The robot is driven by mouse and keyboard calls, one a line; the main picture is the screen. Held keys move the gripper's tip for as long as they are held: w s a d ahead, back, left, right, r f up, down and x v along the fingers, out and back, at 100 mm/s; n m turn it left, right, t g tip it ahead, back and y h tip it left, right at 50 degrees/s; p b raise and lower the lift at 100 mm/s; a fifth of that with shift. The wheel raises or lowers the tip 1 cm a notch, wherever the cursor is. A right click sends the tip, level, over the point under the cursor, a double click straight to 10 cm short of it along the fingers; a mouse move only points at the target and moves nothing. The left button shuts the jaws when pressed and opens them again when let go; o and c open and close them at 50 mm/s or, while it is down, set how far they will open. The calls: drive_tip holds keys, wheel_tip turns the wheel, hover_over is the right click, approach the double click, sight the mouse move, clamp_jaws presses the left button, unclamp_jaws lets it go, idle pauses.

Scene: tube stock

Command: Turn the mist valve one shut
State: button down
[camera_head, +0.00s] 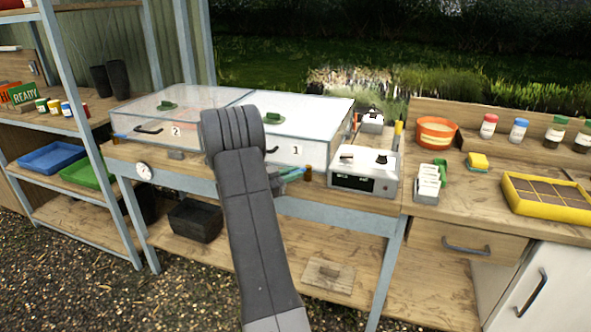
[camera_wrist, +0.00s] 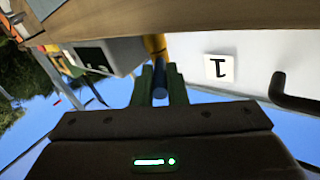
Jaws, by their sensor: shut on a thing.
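Mist valve one shows in the wrist view as a blue lever (camera_wrist: 160,90) with a yellow-brown body (camera_wrist: 155,45) behind it. My gripper (camera_wrist: 161,78) has its two green fingers on either side of the lever and is shut on it. In the head view my gripper (camera_head: 291,174) is at the front edge of the bench, below the clear case marked 1 (camera_head: 322,118). The brown valve body (camera_head: 307,175) shows just right of the fingers. My arm hides much of the lever there.
A second clear case marked 2 (camera_head: 205,98) stands to the left, with a round dial (camera_head: 144,170) on the bench front below. A white control box (camera_head: 364,172) stands close right of the valve. A black handle (camera_wrist: 292,95) juts from case 1 near my gripper.

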drive_tip(key=shift+w+a+m+g+h+p, duration=0.25)
drive_tip(key=shift+m+g+h, duration=0.35)
drive_tip(key=shift+g, duration=0.3)
drive_tip(key=shift+w+a+m+g+h+p, duration=0.15)
drive_tip(key=shift+w+m+g+h, duration=0.25)
drive_tip(key=shift+m+g, duration=0.4)
drive_tip(key=shift+g, duration=0.3)
drive_tip(key=c, duration=1.5)
unclamp_jaws()
drive_tip(key=shift+o, duration=0.2)
drive_tip(key=v, duration=1.3)
drive_tip(key=shift+s+a+b, duration=0.15)
drive_tip(key=shift+a+b, duration=0.2)
